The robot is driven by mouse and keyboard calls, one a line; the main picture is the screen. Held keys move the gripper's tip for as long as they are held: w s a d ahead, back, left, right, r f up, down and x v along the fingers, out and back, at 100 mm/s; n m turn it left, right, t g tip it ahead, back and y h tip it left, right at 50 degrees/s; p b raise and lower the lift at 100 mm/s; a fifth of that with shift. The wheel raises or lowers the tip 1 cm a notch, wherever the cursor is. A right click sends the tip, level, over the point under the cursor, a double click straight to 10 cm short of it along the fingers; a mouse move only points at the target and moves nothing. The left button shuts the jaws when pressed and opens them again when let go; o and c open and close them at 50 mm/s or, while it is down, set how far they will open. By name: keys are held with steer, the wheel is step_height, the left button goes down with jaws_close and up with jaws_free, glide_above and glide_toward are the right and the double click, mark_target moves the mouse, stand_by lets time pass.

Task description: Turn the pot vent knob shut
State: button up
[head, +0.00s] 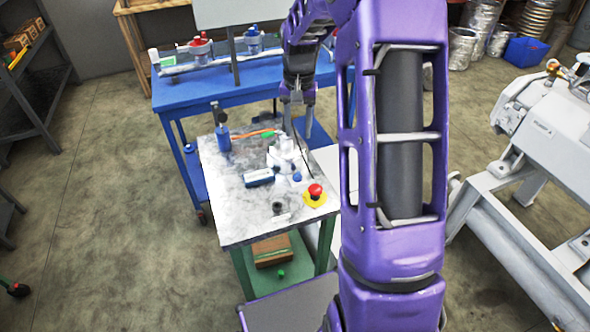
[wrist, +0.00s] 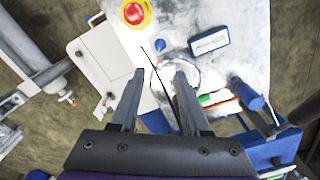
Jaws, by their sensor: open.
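My gripper (head: 297,118) points down above the back right of the grey worktable (head: 235,200). Its two fingers are apart with nothing seen between them; it also shows in the wrist view (wrist: 160,72). A white round pot-like fixture (head: 284,150) stands on the table, close to the gripper in the picture. In the wrist view the pot (wrist: 196,68) is partly behind the right finger. A small blue knob (head: 297,177) is just in front of the pot, and it also shows beyond the fingertips (wrist: 160,46). I cannot tell for sure that it is the vent knob, or its turn.
A red emergency button (head: 315,190) on a yellow base sits at the table's right edge. A blue-and-white box (head: 259,177) lies left of the knob. A blue upright holder (head: 223,138) and an orange-and-green tool (head: 254,134) are behind. A blue bench (head: 200,96) stands farther back.

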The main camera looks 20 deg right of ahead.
mark_target(298, 173)
step_height(298, 173, down, 16)
steer(key=shift+r+b, duration=0.2)
steer(key=shift+b, duration=0.2)
jaws_close()
